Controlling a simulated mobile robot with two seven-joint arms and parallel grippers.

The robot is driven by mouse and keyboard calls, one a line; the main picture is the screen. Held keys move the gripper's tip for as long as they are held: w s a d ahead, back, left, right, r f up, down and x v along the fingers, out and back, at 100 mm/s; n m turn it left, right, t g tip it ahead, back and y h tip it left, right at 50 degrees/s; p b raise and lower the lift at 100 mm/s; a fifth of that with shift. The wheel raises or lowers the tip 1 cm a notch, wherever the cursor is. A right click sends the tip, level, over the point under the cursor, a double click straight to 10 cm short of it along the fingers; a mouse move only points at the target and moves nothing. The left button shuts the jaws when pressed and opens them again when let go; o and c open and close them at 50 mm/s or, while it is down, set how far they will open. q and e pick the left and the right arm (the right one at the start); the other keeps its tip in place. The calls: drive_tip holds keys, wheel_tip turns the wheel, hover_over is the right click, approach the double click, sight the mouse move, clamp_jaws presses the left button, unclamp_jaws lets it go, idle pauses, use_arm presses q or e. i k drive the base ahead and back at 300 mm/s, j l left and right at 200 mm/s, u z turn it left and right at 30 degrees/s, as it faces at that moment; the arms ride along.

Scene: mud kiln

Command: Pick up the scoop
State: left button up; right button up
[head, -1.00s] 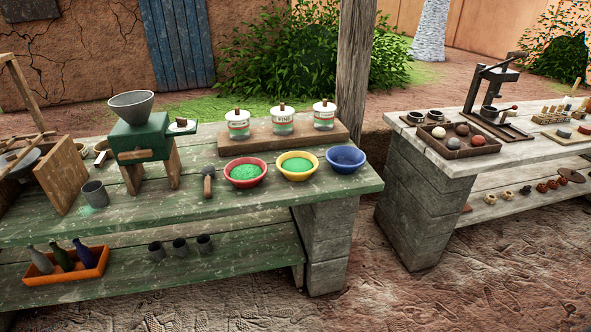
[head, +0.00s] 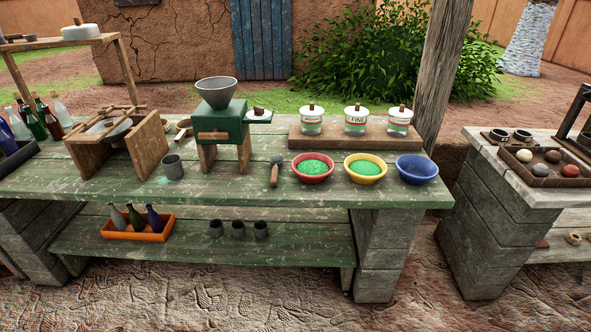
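A small tool with a dark rounded head and a wooden handle, which looks like the scoop (head: 275,174), lies on the green worktable (head: 330,196). Its handle points toward the front edge. It lies just left of a red bowl (head: 313,168) of green grains and right of the green grinder (head: 224,125) with a grey funnel. Neither of my grippers is in view.
A yellow bowl (head: 365,168) of green grains and a blue bowl (head: 416,169) stand right of the red bowl. Lidded jars stand on a board (head: 300,138) behind. A grey cup (head: 173,168) stands left of the grinder. A gap separates the right table (head: 500,178).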

sight(276, 161)
drive_tip(key=i+l, duration=0.55)
drive_tip(key=i+l+u, duration=0.15)
drive_tip(key=i+l, duration=0.45)
drive_tip(key=l, duration=0.15)
